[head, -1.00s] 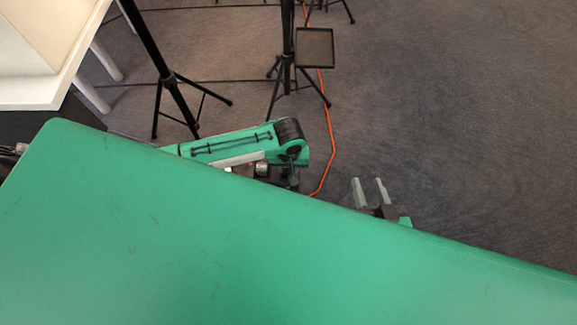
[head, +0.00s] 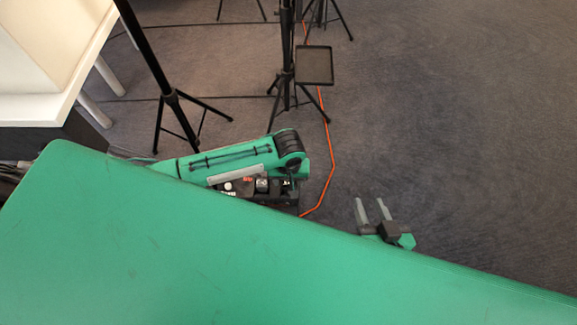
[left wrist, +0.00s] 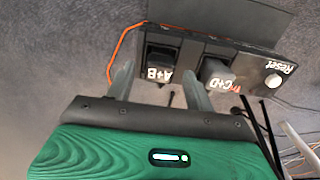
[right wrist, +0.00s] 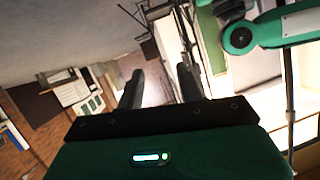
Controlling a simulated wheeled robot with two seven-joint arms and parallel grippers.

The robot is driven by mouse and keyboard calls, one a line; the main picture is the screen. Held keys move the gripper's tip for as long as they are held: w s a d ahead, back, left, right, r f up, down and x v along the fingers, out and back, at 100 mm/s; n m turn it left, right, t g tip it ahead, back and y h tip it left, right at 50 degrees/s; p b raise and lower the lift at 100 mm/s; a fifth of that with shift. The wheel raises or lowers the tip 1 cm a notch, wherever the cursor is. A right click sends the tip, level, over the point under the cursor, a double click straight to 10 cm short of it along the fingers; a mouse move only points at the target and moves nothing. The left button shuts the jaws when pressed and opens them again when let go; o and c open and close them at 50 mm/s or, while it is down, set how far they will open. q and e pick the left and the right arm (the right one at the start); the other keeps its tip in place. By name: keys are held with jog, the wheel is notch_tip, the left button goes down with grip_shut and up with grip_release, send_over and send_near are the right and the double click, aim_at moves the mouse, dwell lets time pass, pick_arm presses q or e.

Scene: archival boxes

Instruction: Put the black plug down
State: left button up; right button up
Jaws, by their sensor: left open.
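I cannot make out a black plug in any view. My left gripper (left wrist: 158,90) is open in the left wrist view, with nothing seen held between its spread fingers. Beyond the fingertips is a black panel (left wrist: 240,49) with two dark blocks, marked A+B (left wrist: 159,63) and C+D (left wrist: 217,75). In the head view I cannot make out the left gripper near the green arm. My right gripper (head: 372,211) shows past the green edge in the head view. In the right wrist view (right wrist: 160,83) its fingers stand apart, with no held object visible.
A white Reset knob (left wrist: 273,81) sits on the panel. An orange cable (head: 332,150) runs over the grey carpet. Black tripod stands, one with a small tray (head: 314,65), are at the top. A white table (head: 50,105) is at upper left. Carpet at right is clear.

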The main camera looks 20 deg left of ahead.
aim_at(289, 183)
pick_arm(q)
notch_tip(289, 183, up, 10)
jog(key=p, duration=0.3)
jog(key=s+d+r+m+t+h, duration=0.3)
jog(key=s+d+m+h, duration=0.15)
jog(key=s+d, duration=0.3)
jog(key=s+a+r+m+t+y, duration=0.1)
jog(key=s+a+r+t, duration=0.2)
jog(key=a, duration=0.6)
notch_tip(289, 183, up, 3)
jog(key=t, duration=0.2)
jog(key=shift+a+f+t, duration=0.2)
jog(key=shift+t, duration=0.1)
pick_arm(e)
jog(key=d+g+h, duration=0.1)
jog(key=s+d+g, duration=0.1)
jog(key=d, duration=0.1)
jog(key=d+g+h, duration=0.1)
jog(key=d+g, duration=0.1)
jog(key=shift+s+d+f+h, duration=0.2)
jog(key=shift+f+h, duration=0.1)
jog(key=shift+f, duration=0.1)
pick_arm(q)
jog(key=shift+s+f+m, duration=0.1)
jog(key=shift+m, duration=0.15)
pick_arm(e)
jog(key=shift+a, duration=0.1)
